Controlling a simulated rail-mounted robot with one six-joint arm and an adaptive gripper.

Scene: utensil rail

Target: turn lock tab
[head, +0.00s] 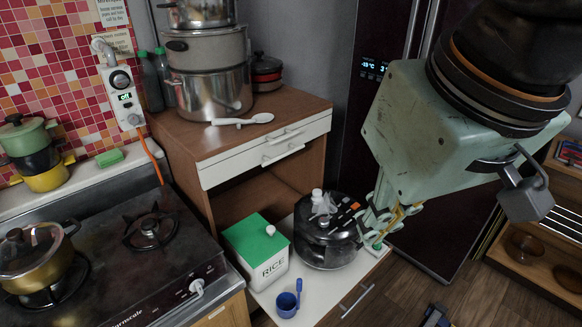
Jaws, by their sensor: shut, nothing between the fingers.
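A dark, glossy round pot or cooker (325,250) stands on the low white counter at the lower centre. A small white knob (318,198) sits on its top, and a black piece with orange marks (345,214) shows at its upper right. I cannot make out for certain which part is the lock tab. My gripper (374,238) comes in from the upper right, under a pale green housing. Its fingers are shut and empty at the right side of the cooker. They overlap its edge in the picture; I cannot tell whether they touch it.
A green-lidded rice box (257,250) stands just left of the cooker, with a blue cup (287,303) in front. A wooden cabinet (235,135) with stacked pots rises behind. A stove (110,270) is at left, a dark fridge (378,75) behind my gripper. Floor lies at lower right.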

